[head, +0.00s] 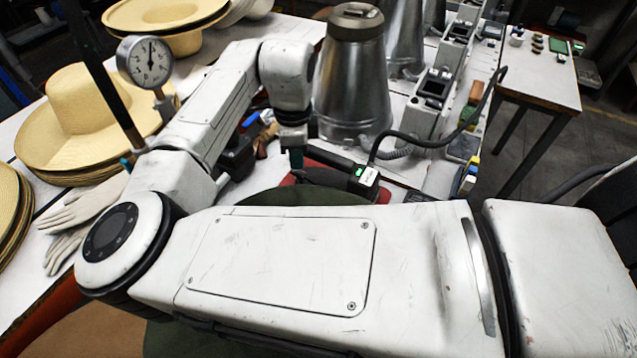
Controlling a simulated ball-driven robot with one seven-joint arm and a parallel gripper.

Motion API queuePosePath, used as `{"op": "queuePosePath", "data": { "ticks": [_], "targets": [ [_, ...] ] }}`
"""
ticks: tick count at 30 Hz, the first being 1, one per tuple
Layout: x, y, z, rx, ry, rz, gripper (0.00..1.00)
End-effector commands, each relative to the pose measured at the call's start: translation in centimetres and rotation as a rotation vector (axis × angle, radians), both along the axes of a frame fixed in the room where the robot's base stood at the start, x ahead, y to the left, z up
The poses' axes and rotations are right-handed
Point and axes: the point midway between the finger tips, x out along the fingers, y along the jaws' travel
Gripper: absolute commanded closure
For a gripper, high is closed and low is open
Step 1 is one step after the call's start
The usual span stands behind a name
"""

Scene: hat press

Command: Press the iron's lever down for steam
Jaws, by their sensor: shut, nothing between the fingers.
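The iron (368,182) lies low at the centre, partly behind my big forearm link. Its dark back end shows a small green light and a white label, and a black cord rises from it. A dark bar, apparently its handle, runs left from there. I cannot make out the lever. My gripper (296,160) points down at the left end of that bar, over or beside the red pad (318,162). Its fingers are shut with nothing between them. I cannot tell whether they touch the iron.
A metal cone-shaped vessel (355,85) stands just behind the iron. Straw hats (85,105) and white gloves (75,215) lie at left, near a pressure gauge (145,62). The black cord (440,143) arches right over the table. A small side table (545,75) stands at far right.

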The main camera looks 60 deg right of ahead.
Motion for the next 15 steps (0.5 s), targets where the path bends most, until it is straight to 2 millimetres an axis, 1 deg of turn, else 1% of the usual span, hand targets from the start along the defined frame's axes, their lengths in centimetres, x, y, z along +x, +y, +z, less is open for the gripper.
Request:
{"op": "queuePosePath", "data": {
  "ticks": [15],
  "targets": [
    [0.0,0.0,-0.69,-0.001,0.001,0.0,1.0]
  ]
}}
